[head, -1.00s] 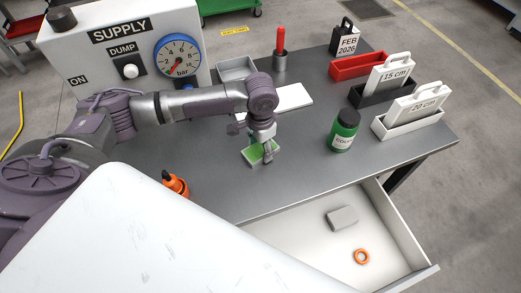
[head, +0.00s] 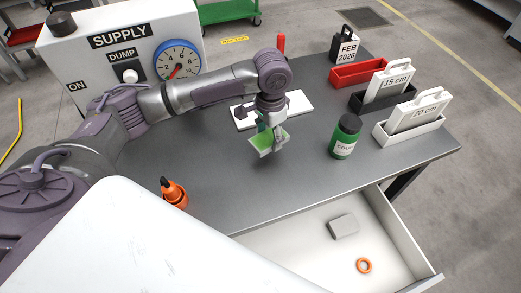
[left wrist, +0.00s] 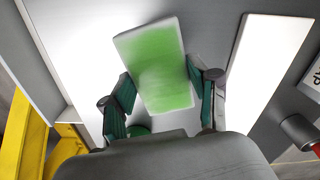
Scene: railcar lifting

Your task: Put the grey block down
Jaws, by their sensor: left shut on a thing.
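My left gripper (head: 271,136) is shut on a grey block (head: 265,145) with a green face. It holds the block tilted over the middle of the table (head: 225,180), in front of a flat white plate (head: 299,102). In the left wrist view the green face (left wrist: 155,65) with its pale grey rim sits between the two fingers of the gripper (left wrist: 160,93). A second, plain grey block (head: 343,226) lies in the open drawer (head: 300,250). My right gripper is not in view.
A green bottle (head: 345,137) stands right of the held block. Red, black and white holders (head: 410,132) line the right side. An orange bottle (head: 174,192) stands at the front left; an orange ring (head: 364,265) lies in the drawer. The table's front middle is clear.

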